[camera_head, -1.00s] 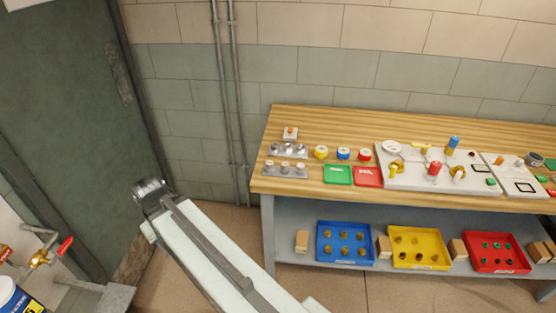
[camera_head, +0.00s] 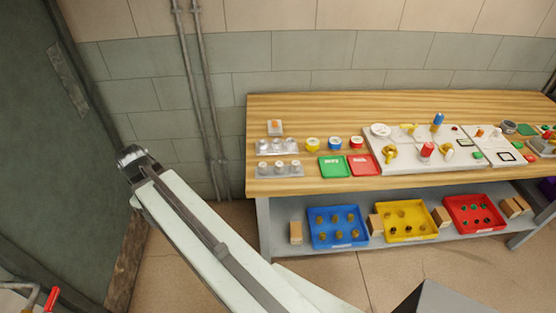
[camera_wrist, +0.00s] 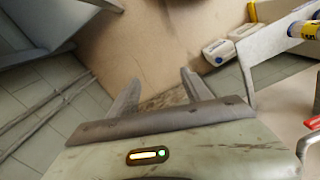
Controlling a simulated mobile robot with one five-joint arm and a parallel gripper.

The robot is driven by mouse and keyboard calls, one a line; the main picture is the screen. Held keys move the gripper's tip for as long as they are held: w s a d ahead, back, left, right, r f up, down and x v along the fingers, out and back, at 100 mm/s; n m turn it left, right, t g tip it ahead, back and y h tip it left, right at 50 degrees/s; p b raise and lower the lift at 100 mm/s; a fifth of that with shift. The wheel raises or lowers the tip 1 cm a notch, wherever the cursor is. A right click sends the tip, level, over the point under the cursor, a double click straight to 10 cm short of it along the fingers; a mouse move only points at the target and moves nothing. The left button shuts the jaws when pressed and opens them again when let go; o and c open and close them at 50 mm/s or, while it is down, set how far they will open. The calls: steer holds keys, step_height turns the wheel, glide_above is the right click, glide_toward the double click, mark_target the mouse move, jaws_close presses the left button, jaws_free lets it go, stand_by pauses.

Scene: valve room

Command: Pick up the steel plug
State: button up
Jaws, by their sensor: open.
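On the left of the wooden workbench, small silver pieces stand in two grey holders, a back holder (camera_head: 277,152) and a front holder (camera_head: 279,174). The steel plug may be one of these, but they are too small to tell apart. In the wrist view my gripper (camera_wrist: 160,77) is open, with its two fingers apart and nothing between them. It points at a brown surface, away from the bench. In the head view my arm reaches up to the left, well left of the bench, and the fingers cannot be made out.
The workbench (camera_head: 400,100) carries a green tray (camera_head: 334,167), a red tray (camera_head: 364,165) and a white fixture board (camera_head: 402,162). On its lower shelf are a blue bin (camera_head: 325,241), a yellow bin (camera_head: 407,235) and a red bin (camera_head: 475,229) holding small parts. Pipes (camera_head: 205,100) run up the wall.

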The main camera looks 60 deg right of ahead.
steer(key=s+d+r+n+p, duration=0.2)
steer(key=d+r, duration=0.2)
steer(key=d, duration=0.7)
step_height(320, 180, up, 6)
steer(key=n+p, duration=0.7)
steer(key=n, duration=0.3)
glide_above(279, 163)
steer(key=shift+w+a+r, duration=0.2)
steer(key=shift+s+d, duration=0.15)
steer(key=shift+s, duration=0.05)
step_height(279, 163, down, 8)
steer(key=b, duration=0.8)
steer(key=shift+f+b, duration=0.15)
steer(key=shift+b, duration=0.25)
steer(key=shift+r, duration=0.2)
jaws_close()
steer(key=shift+r+p, duration=0.1)
steer(key=shift+p, duration=0.2)
